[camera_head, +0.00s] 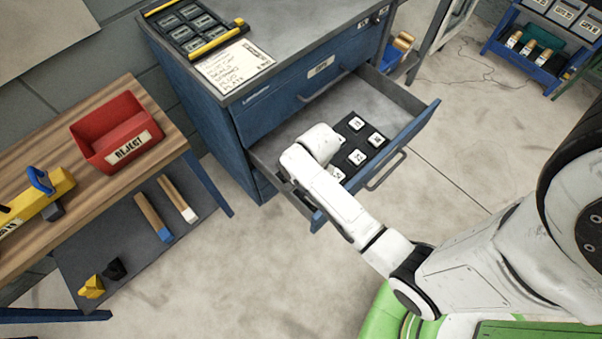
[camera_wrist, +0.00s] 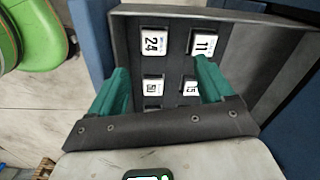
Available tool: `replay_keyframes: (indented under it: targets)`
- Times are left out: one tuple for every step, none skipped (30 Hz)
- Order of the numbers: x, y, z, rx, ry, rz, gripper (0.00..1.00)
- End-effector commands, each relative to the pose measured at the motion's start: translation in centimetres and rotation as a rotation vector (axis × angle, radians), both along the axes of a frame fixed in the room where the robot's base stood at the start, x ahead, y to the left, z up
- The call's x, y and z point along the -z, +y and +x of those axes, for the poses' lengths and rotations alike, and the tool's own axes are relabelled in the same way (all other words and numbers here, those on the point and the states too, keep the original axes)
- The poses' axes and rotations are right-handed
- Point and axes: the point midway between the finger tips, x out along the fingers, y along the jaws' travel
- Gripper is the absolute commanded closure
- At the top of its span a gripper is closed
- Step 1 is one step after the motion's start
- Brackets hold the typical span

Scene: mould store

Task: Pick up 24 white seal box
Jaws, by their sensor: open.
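The white seal box marked 24 (camera_wrist: 155,43) sits upright in a black insert in the open drawer, upper left of the insert in the wrist view. My gripper (camera_wrist: 163,73) is open, its two green fingers spread wide and empty. Box 24 lies ahead of the fingertips, between their lines and nearer the left one, apart from both. In the head view my arm covers the gripper and the near-left end of the drawer; I cannot make out box 24 there.
A white box marked 11 (camera_wrist: 203,43) stands right of box 24. Several more white boxes share the insert. The drawer's walls (camera_head: 415,133) rise around it, under the blue cabinet (camera_head: 300,100). A wooden bench with a red reject bin (camera_head: 118,128) stands left.

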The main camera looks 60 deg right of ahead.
Motion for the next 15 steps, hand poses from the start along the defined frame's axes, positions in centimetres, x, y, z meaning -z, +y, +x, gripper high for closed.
replay_keyframes:
  targets:
    - [0.0, -0.2, 0.1, 0.028, 0.001, 0.001, 0.19]
    - [0.3, -0.4, 0.0, 0.048, 0.005, 0.004, 0.19]
    - [0.6, -0.5, -0.1, 0.071, 0.011, 0.006, 0.19]
    - [0.8, -0.6, -0.2, 0.089, 0.015, 0.008, 0.19]
    - [0.9, -0.7, -0.3, 0.103, 0.017, 0.009, 0.19]
    - [1.1, -0.8, -0.4, 0.129, 0.023, 0.011, 0.19]
    - [1.3, -0.8, -0.5, 0.144, 0.027, 0.013, 0.19]
    - [1.5, -0.9, -0.5, 0.159, 0.030, 0.014, 0.19]
    - [1.6, -1.0, -0.6, 0.175, 0.033, 0.015, 0.19]
    - [1.8, -1.1, -0.7, 0.195, 0.038, 0.017, 0.19]
    - [2.0, -1.2, -0.8, 0.210, 0.042, 0.018, 0.19]
    - [2.1, -1.2, -0.9, 0.224, 0.045, 0.020, 0.19]
    - [2.3, -1.3, -0.9, 0.232, 0.047, 0.021, 0.19]
    - [2.5, -1.3, -1.0, 0.237, 0.048, 0.021, 0.19]
    - [2.8, -1.3, -1.0, 0.241, 0.050, 0.021, 0.19]
